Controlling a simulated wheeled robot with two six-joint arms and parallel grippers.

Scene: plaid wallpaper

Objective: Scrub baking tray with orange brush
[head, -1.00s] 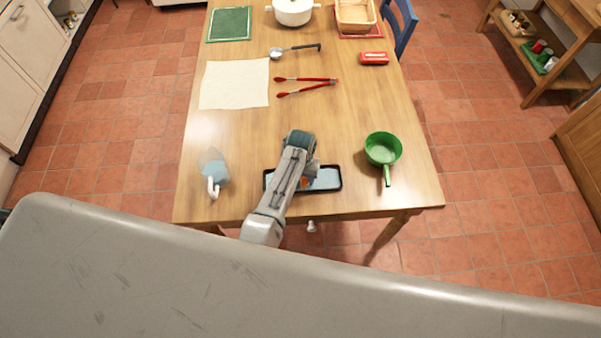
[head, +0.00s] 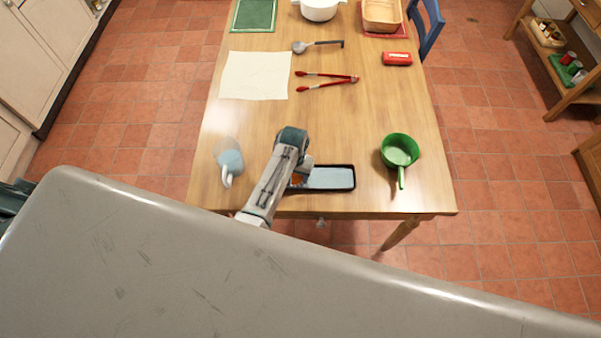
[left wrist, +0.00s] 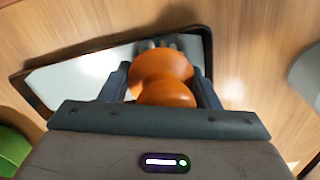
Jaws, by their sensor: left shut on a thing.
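The baking tray (head: 332,179) is a dark-rimmed rectangular pan with a pale inside near the table's front edge; it also shows in the left wrist view (left wrist: 80,78). My left gripper (head: 299,172) is over the tray's left end in the head view and hides that end. In the left wrist view it is shut on the orange brush (left wrist: 162,72), whose rounded handle sits between the fingers. The dark bristles are at or just above the tray, but I cannot tell if they touch. My right gripper is not in view.
Farther back lie red tongs (head: 326,80), a ladle (head: 318,45), a cream cloth (head: 255,75) and a red box (head: 397,58). The table between is clear.

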